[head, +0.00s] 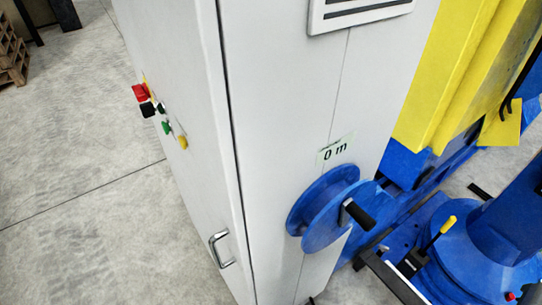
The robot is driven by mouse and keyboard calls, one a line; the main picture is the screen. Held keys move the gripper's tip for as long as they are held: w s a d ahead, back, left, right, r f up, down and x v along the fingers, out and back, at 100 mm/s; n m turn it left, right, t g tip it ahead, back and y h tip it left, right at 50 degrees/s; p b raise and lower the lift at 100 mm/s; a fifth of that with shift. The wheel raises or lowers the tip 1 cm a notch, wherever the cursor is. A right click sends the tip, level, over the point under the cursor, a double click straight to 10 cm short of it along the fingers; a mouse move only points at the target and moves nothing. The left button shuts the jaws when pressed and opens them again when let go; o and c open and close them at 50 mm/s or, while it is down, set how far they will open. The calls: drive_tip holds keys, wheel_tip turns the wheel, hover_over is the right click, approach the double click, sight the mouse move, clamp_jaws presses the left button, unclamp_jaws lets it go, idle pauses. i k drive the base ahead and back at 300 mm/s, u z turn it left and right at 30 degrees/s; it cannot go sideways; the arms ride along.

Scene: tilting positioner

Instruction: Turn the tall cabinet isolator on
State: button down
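The tall cabinet (285,110) is light grey and fills the middle of the head view, seen from above at a corner. On its left face, seen at a steep angle, is a red control with some yellow behind it (140,92); it may be the isolator, but its position cannot be read. Beside it are a black control (147,108), small green ones (167,127) and a yellow one (182,142). My gripper is not in view.
A blue handwheel (322,210) with a black crank handle sticks out of the cabinet's right face, under a "0 m" label (335,150). A metal door handle (220,250) is low on the left face. Blue and yellow machinery (440,80) stands right.

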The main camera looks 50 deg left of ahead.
sight(141, 93)
drive_tip(key=u, duration=0.5)
drive_tip(key=k, duration=1.15)
drive_tip(key=u, duration=1.75)
drive_tip(key=i, duration=0.65)
drive_tip(key=u, duration=0.25)
